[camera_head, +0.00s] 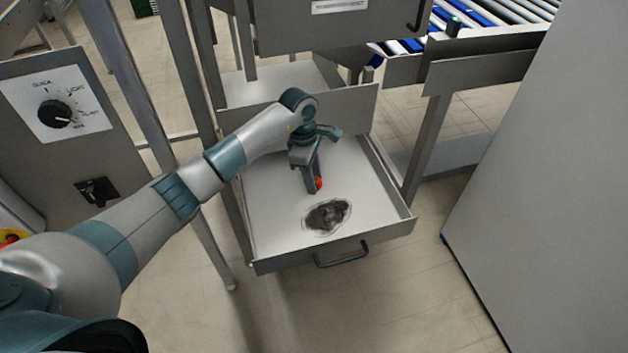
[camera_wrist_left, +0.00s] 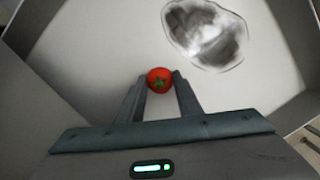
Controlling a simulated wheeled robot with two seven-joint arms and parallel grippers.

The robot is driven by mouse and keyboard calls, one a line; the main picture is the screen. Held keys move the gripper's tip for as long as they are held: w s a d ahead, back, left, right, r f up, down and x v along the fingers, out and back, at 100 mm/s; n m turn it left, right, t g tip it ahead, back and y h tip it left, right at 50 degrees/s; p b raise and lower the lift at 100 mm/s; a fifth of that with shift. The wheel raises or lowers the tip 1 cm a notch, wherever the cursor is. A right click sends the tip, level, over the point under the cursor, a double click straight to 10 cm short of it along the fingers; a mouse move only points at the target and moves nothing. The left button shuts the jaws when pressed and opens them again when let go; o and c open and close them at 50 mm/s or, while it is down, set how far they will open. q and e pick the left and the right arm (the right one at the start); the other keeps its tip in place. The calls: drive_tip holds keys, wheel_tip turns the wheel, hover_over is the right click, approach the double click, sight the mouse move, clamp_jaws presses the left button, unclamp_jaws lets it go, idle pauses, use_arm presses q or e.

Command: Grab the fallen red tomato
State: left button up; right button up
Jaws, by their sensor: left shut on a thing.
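The red tomato (camera_wrist_left: 159,79) with a green stem top sits between the fingertips of my left gripper (camera_wrist_left: 160,84) in the left wrist view. In the head view my left gripper (camera_head: 312,187) points down into an open metal drawer (camera_head: 268,215), and only a small part of the tomato (camera_head: 319,184) shows beside a finger. The gripper is shut on the tomato, low over the drawer floor. I cannot tell whether the tomato still touches the floor. My right gripper is not in view.
A dark grey, ragged patch (camera_head: 326,215) lies on the drawer floor near the front; it also shows in the left wrist view (camera_wrist_left: 204,33). The drawer has low walls and a front handle (camera_head: 342,255). A roller conveyor (camera_head: 490,15) is at the back, a large grey panel (camera_head: 560,190) at right.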

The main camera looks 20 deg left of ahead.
sight(316, 180)
use_arm(q)
wheel_tip(316, 180, up, 4)
drive_tip(key=shift+r, duration=0.2)
drive_tip(key=s+d+r, duration=0.6)
drive_tip(key=s, duration=0.3)
drive_tip(key=shift+s+d+r+b, duration=0.2)
drive_tip(key=shift+s+r+b, duration=0.1)
drive_tip(key=shift+s+b, duration=0.1)
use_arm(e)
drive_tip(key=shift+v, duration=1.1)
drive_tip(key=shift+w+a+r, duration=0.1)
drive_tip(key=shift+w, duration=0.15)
